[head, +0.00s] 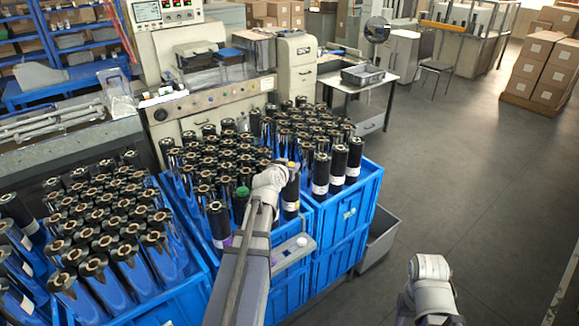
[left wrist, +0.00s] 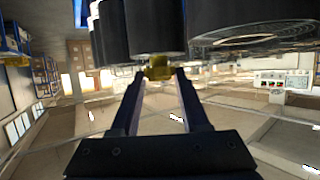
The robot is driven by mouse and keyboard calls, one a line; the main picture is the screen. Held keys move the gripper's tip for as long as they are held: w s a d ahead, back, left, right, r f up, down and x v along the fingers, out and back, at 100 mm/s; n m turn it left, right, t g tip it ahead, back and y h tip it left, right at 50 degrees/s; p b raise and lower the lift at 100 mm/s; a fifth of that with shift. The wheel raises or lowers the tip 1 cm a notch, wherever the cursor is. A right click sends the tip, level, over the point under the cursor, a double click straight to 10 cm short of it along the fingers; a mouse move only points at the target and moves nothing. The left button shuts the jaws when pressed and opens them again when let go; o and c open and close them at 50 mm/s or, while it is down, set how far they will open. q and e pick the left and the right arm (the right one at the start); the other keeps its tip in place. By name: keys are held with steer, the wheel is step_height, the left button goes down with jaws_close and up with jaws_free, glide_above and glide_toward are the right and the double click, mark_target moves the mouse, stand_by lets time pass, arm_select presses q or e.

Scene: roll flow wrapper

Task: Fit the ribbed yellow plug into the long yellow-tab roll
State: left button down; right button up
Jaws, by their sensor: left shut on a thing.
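My left gripper (head: 291,168) is over the top of a dark roll (head: 291,192) at the front of the middle blue crate. The roll stands upright, with a white label and a yellowish mark low on its side. In the left wrist view the fingers are shut on the yellow plug (left wrist: 158,68), which sits at the end of a dark roll (left wrist: 155,30). In the head view a little yellow of the plug (head: 293,164) shows at the roll's top. The gripper hides how deep it sits. Of my right arm only links show at the lower right; its fingers do not.
A roll with a green plug (head: 242,191) and a purple-marked roll (head: 218,222) stand close left. Several rolls crowd behind and to the right. A small tray (head: 292,252) is on the crate's front. The floor (head: 480,190) at right is clear.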

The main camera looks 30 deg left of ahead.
arm_select(q)
steer(key=shift+f+b, duration=0.6)
arm_select(e)
steer(key=shift+f, duration=0.6)
arm_select(q)
steer(key=c, duration=0.7)
jaws_free()
arm_select(e)
steer(key=shift+r, duration=0.1)
